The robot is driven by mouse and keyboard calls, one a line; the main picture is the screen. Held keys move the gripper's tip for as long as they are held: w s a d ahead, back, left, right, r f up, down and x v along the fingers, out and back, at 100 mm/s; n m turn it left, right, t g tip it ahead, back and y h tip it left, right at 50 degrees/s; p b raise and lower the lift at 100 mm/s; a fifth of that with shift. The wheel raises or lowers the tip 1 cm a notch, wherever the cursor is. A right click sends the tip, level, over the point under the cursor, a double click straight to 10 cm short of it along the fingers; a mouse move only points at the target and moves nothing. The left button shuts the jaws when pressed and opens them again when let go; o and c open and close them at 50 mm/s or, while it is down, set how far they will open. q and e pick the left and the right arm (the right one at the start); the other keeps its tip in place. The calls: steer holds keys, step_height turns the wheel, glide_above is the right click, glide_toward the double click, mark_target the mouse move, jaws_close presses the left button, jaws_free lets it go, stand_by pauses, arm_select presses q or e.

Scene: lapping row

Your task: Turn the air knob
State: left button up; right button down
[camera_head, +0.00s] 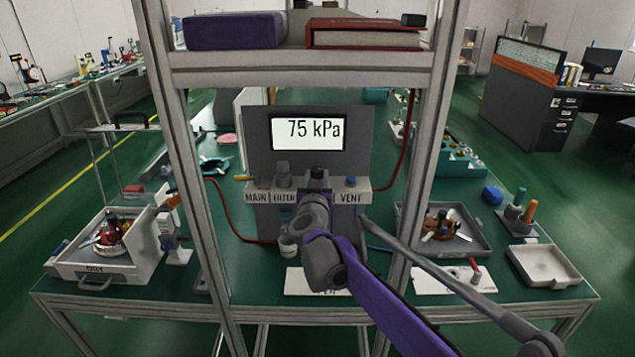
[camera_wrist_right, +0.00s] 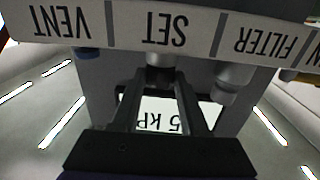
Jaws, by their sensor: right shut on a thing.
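The grey air panel (camera_head: 260,155) stands on the green bench, with a display (camera_head: 307,132) reading 75 kPa. A label strip below the display shows MAIN, FILTER and VENT in the head view. My right gripper (camera_head: 318,178) covers the spot between FILTER and VENT. In the upside-down right wrist view, that spot is labelled SET (camera_wrist_right: 167,28). There my right gripper (camera_wrist_right: 158,82) is shut on the small grey air knob (camera_wrist_right: 160,59) by the SET label. The knob is mostly hidden in the head view. My left gripper is not in view.
Metal frame posts stand left (camera_head: 187,165) and right (camera_head: 425,130) of the panel, under a shelf (camera_head: 290,67) with boxes. A yellow-handled valve (camera_head: 243,178) is at MAIN and a blue knob (camera_head: 351,181) at VENT. Trays (camera_head: 150,262) stand on both sides.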

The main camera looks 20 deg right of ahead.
steer(key=shift+a+f+m+g+h+b, duration=0.15)
steer(key=shift+a+m+g+h+b, duration=0.2)
steer(key=shift+m+h, duration=0.4)
steer(key=shift+w+m+g+h, duration=0.15)
steer(key=shift+m+g+h, duration=0.2)
steer(key=shift+h, duration=0.5)
steer(key=shift+a+m+g+h, duration=0.1)
steer(key=shift+m+g+h, duration=0.3)
steer(key=shift+h, duration=0.1)
steer(key=m+h, duration=0.1)
steer(key=g+h+p, duration=0.1)
steer(key=m+g+h, duration=0.1)
steer(key=shift+w+a+r+m+p, duration=0.2)
steer(key=shift+r+m+p, duration=0.05)
steer(key=shift+m+p, duration=0.1)
steer(key=shift+w+m+g+h+p, duration=0.2)
steer(key=shift+m+g+h+p, duration=1.3)
steer(key=shift+g, duration=0.6)
steer(key=shift+c, duration=2.1)
jaws_free()
